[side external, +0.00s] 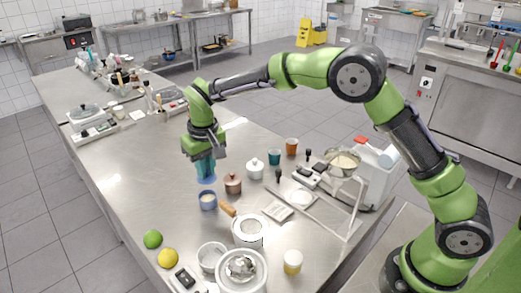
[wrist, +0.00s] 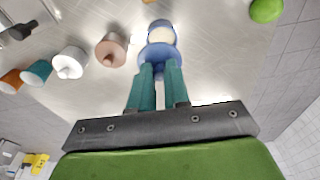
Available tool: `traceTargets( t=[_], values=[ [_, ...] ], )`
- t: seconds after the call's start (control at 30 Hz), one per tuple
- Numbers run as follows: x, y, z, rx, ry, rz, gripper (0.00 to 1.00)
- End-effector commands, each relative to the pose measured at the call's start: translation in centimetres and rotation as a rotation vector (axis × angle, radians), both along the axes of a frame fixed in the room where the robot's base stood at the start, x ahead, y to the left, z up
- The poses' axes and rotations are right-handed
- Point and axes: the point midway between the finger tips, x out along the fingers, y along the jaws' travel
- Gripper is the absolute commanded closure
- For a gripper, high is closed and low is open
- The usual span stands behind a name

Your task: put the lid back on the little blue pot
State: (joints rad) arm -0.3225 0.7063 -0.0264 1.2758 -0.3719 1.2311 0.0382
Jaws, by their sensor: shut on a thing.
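My gripper (side external: 205,168) has its teal fingers shut on the blue lid (side external: 206,180), which it holds above the worktop. In the wrist view the lid (wrist: 158,54) sits between the fingertips (wrist: 160,70). The little blue pot (side external: 208,203) stands upright and open on the steel worktop, just below the lid in the side view, with pale contents inside. In the wrist view the pot (wrist: 161,27) shows just beyond the lid, which hides its near part. The lid is apart from the pot in the side view.
A brown lidded pot (side external: 232,184) stands close right of the blue pot. A white lidded pot (side external: 255,169), teal cup (side external: 274,157) and orange cup (side external: 291,146) stand further right. A wooden-handled pan (side external: 248,232), lime (side external: 152,239) and yellow fruit (side external: 168,258) are nearer.

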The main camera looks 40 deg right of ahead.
Motion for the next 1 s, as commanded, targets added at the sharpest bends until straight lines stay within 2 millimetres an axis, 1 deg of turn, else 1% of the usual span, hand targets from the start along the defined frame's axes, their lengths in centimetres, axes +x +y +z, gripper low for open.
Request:
traceTargets(
  t=[0.03,0.1,0.17,0.37,0.7,0.83,1.0],
  values=[
    [0.5,0.2,0.4,0.002,-0.005,0.009,1.0],
    [0.7,0.4,0.9,0.004,-0.007,0.021,1.0],
    [0.6,0.4,0.8,0.003,-0.001,0.03,1.0],
    [0.5,0.3,-0.6,0.003,0.003,0.033,1.0],
    [0.5,0.3,-3.8,0.003,0.002,0.032,1.0],
    [0.5,0.3,-4.7,0.004,0.002,0.032,1.0],
    [0.5,0.3,-5.3,0.004,0.0,0.032,1.0]
  ],
)
